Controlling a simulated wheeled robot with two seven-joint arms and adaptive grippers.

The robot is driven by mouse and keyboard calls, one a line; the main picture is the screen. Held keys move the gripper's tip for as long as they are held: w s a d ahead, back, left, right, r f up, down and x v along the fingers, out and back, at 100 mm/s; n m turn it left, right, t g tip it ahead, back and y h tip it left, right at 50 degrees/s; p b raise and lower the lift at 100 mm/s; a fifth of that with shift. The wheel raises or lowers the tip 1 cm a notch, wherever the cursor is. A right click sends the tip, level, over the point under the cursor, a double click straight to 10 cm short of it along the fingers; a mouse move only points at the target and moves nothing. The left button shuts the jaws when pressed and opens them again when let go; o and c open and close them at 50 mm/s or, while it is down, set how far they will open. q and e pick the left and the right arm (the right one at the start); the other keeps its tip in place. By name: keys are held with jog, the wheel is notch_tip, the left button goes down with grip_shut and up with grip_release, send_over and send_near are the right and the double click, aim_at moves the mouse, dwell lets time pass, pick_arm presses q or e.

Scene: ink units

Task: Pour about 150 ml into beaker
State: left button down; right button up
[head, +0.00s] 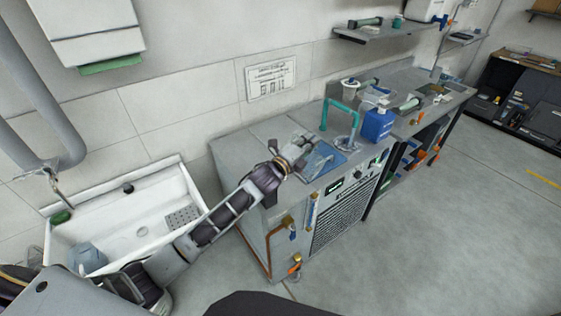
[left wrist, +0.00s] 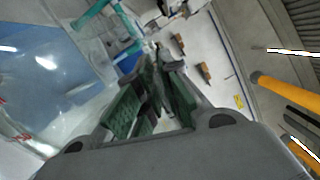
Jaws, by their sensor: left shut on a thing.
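My left gripper (head: 300,147) is above the near end of the grey counter. It is shut on a clear, glassy vessel (head: 319,158), whose outline is hard to make out against the blue behind it. In the left wrist view the green-padded fingers (left wrist: 152,95) are close together, and the clear vessel (left wrist: 70,85) fills the left side with bright highlights. I cannot tell how much liquid is in it. A small clear round vessel (head: 344,144) stands on the counter under a teal bent tube; I cannot tell whether it is the beaker. My right gripper is not in view.
White cups and small gear crowd the counter farther back. A white sink (head: 140,232) with a blue-grey jug (head: 87,258) is at left. The grey floor (head: 450,220) at right is clear.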

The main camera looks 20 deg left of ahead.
aim_at(318, 146)
pick_arm(q)
jog(key=shift+w+a+r+n, duration=0.1)
jog(key=shift+w+a+n, duration=0.2)
jog(key=shift+a, duration=0.15)
dwell(0.4)
jog(key=shift+w+a+r+n+p, duration=0.1)
jog(key=shift+a+r+n+p, duration=0.2)
jog(key=shift+p, duration=0.25)
jog(key=shift+w+a+r, duration=0.1)
jog(key=shift+a, duration=0.2)
dwell(0.4)
jog(key=shift+d+f, duration=0.15)
jog(key=shift+f, duration=0.05)
jog(key=d+m, duration=0.1)
jog(key=s+d+f+m+b, duration=0.1)
jog(key=d, duration=0.1)
jog(key=s+d+m+b, duration=0.1)
jog(key=shift+s+d+f, duration=0.1)
jog(key=shift+d+f, duration=0.2)
jog(key=shift+d, duration=0.05)
jog(key=shift+s+d, duration=0.1)
jog(key=shift+d, duration=0.05)
